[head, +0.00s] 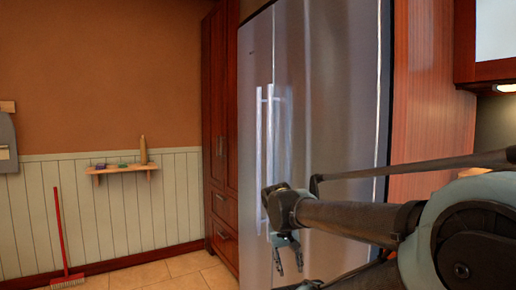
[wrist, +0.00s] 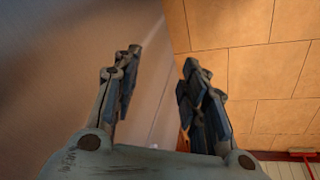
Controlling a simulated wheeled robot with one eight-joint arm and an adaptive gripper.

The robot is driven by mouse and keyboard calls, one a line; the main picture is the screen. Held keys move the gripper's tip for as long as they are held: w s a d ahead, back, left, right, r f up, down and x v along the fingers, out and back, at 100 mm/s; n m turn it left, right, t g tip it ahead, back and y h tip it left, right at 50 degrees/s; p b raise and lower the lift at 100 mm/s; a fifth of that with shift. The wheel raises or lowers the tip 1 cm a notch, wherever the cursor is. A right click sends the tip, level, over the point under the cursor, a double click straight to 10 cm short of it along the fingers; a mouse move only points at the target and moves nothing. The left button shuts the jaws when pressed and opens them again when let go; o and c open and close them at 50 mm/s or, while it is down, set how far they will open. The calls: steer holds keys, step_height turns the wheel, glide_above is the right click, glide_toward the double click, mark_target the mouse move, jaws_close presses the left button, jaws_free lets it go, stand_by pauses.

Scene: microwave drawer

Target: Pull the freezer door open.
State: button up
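The tall steel fridge-freezer (head: 340,120) fills the middle of the head view, its doors shut. Two upright bar handles, a left one (head: 259,150) and a right one (head: 270,120), stand side by side on its front; I cannot tell which belongs to the freezer door. My gripper (head: 289,270) is low in front of the steel front, pointing down, just right of the handles' lower ends. In the wrist view its two fingers (wrist: 162,60) are spread apart with nothing clearly between them. A smooth grey surface (wrist: 60,40), apparently the fridge front, lies beside the left finger. My arm hides part of the lower front.
A dark red wooden cabinet (head: 221,130) stands left of the fridge. A small wall shelf (head: 122,169) holds several items, and a red broom (head: 60,235) leans by the wall. Tiled floor (head: 185,272) at the left is clear. A wood panel (head: 430,110) borders the fridge's right.

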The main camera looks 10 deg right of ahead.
steer(key=w+d+r+m+t+h, duration=0.1)
steer(key=w+d+r+m+h, duration=0.2)
steer(key=w+r, duration=0.75)
steer(key=m+t+h, duration=0.7)
steer(key=h, duration=0.2)
glide_toward(259, 144)
steer(key=x, duration=0.7)
steer(key=w+x, duration=0.1)
steer(key=x, duration=0.3)
steer(key=shift+s+a+f, duration=0.1)
steer(key=shift+a+f, duration=0.05)
steer(key=shift+a, duration=0.2)
jaws_close()
